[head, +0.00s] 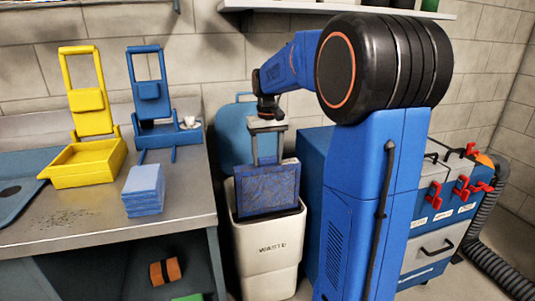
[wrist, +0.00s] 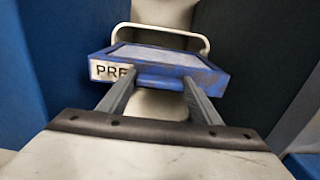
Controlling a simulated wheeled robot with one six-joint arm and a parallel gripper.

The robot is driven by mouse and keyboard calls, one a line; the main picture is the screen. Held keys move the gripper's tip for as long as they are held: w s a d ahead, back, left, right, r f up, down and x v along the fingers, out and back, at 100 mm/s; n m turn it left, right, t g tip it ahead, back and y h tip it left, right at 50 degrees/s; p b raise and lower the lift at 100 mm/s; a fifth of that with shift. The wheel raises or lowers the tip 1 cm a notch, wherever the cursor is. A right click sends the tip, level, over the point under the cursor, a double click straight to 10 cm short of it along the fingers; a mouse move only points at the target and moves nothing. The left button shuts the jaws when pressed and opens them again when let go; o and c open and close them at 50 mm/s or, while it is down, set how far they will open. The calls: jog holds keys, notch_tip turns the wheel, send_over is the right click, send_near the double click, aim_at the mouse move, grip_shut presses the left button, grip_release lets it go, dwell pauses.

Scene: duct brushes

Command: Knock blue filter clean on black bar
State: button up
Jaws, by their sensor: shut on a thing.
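The blue filter (head: 267,190) hangs upright at the mouth of the white waste bin (head: 266,246), its broad face streaked with grey dirt. My gripper (head: 267,160) is shut on the filter's top edge from above. In the wrist view, the two fingers (wrist: 158,82) clamp the blue filter frame (wrist: 206,73), and a white label reading "PRE" shows at its left end. Below it, the bin's pale rim (wrist: 205,42) shows. Whether the filter's lower edge is just above or inside the bin mouth, I cannot tell. I cannot make out the black bar.
A steel bench (head: 120,225) at left holds a yellow stand (head: 88,165), a blue stand (head: 150,135), stacked blue cloths (head: 144,190) and scattered debris. A blue panel (head: 234,135) stands behind the bin. A cabinet with red clamps (head: 437,215) and a dark hose (head: 492,262) are at right.

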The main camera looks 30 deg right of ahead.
jog(key=shift+r, duration=1.25)
jog(key=shift+f, duration=0.15)
jog(key=shift+f, duration=1.1)
jog(key=shift+r, duration=0.15)
jog(key=shift+r, duration=1.1)
jog(key=shift+f, duration=0.1)
jog(key=shift+f, duration=1.15)
jog(key=shift+r, duration=0.1)
